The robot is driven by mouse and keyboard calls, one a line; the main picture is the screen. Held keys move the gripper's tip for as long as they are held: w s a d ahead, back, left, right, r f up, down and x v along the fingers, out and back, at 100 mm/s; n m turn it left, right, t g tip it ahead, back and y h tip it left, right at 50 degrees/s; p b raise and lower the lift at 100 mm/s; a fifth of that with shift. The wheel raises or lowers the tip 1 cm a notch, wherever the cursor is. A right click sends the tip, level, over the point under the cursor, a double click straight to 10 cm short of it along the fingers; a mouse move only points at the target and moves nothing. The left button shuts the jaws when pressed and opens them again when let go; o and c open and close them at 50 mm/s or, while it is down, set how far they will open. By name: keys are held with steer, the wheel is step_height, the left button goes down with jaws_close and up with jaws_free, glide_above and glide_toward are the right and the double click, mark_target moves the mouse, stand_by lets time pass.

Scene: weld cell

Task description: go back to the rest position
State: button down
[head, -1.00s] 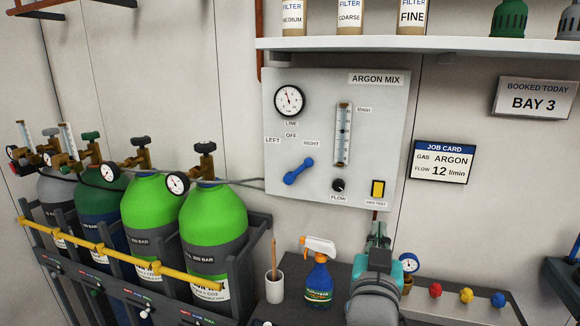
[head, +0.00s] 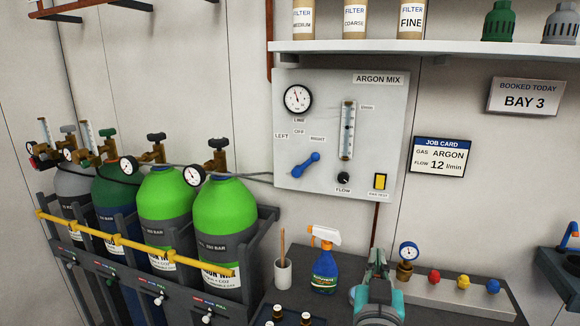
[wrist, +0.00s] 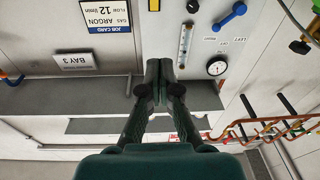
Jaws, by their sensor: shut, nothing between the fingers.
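My gripper (head: 377,256) is at the bottom of the head view, below the gas panel, in front of the dark bench. In the wrist view, which shows the place upside down, its two dark fingers (wrist: 159,72) are together with nothing between them. The ARGON MIX panel (head: 385,120) hangs on the wall, apart from the fingers. It bears a round gauge (head: 298,99), a flow tube (head: 347,130), a blue lever (head: 305,169) slanting up to the right, a black FLOW knob (head: 343,178) and a yellow switch (head: 380,181).
Several gas cylinders (head: 226,215) stand left behind a yellow bar (head: 135,244). A spray bottle (head: 325,265) and a cup (head: 283,273) stand on the bench left of my gripper. A small gauge (head: 408,252) and coloured knobs (head: 463,282) are right. A shelf (head: 420,48) is above.

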steer(key=s+f+n+g+y, duration=0.1)
steer(key=s+f+n+y, duration=0.15)
steer(key=s+f, duration=0.8)
steer(key=s+f+n+g+y, duration=0.1)
steer(key=s+f+n+y, duration=0.15)
steer(key=s+f, duration=0.85)
steer(key=s+d+f+m+g, duration=0.1)
steer(key=s+f, duration=0.2)
steer(key=s, duration=0.8)
steer(key=s+d+f+m, duration=0.1)
steer(key=s+f, duration=0.3)
steer(key=s, duration=0.7)
steer(key=shift+s+d+m+g, duration=0.25)
steer(key=shift+s+m+g, duration=0.05)
steer(key=shift+g, duration=0.1)
